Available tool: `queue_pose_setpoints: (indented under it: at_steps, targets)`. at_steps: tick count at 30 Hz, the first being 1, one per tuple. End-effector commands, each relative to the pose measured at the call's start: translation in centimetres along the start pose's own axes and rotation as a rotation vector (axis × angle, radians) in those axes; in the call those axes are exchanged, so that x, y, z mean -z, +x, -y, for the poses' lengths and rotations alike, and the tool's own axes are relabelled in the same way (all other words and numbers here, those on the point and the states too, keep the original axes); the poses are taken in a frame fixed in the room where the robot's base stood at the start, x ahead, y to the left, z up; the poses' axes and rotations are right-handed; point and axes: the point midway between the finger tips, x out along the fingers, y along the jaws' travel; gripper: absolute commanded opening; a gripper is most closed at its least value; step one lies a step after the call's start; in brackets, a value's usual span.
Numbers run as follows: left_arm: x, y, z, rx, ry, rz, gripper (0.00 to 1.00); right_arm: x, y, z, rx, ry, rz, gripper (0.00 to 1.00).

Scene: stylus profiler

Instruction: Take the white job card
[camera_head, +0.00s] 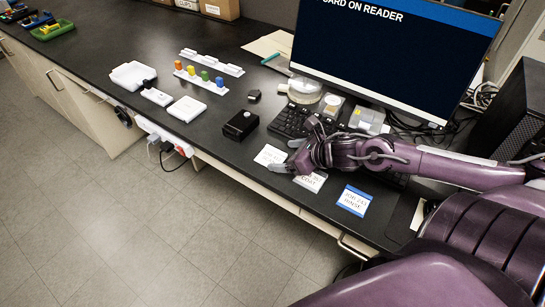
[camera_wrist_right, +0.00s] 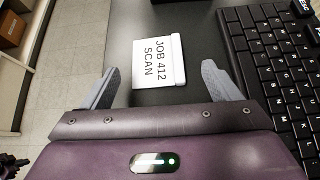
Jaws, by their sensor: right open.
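A white job card (camera_head: 270,155) lies flat on the dark bench near its front edge. In the right wrist view the white card (camera_wrist_right: 158,62) reads "JOB 412 SCAN" and has a raised white strip along its right edge. My right gripper (camera_head: 287,157) is open and empty, its two fingers pointing at this card. In the wrist view the card lies ahead, between the spread fingers, with a gap on either side; contact is not visible. My left gripper is not in view.
A second white card (camera_head: 312,181) and a blue-edged card (camera_head: 354,200) lie by my right gripper. The keyboard (camera_head: 290,121) is close behind it, under a large monitor (camera_head: 392,55). A black box (camera_head: 240,125) stands to the left. The bench's front edge is near.

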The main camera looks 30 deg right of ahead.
Motion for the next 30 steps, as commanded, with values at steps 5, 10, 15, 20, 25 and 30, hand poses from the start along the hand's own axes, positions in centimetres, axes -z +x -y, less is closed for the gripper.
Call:
queue_pose_setpoints:
  at_steps: [5,10,15,20,25,30]
  targets:
    - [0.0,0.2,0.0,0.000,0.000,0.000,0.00,-0.3,1.5,-0.1,0.002,0.004,0.007,0.83]
    - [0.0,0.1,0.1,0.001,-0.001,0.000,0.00,-0.3,2.8,-0.1,0.001,0.003,0.005,0.83]
    - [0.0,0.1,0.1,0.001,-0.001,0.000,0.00,-0.1,3.3,-0.2,-0.001,0.000,0.000,0.83]
    - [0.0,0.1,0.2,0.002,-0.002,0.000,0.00,-0.1,3.3,-0.2,-0.002,0.000,0.000,0.83]
    - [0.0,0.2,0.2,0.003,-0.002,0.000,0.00,-0.1,3.3,-0.2,-0.002,0.000,0.000,0.67]
    - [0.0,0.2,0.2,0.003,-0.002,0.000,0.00,-0.1,3.3,-0.2,-0.001,0.000,0.000,0.45]
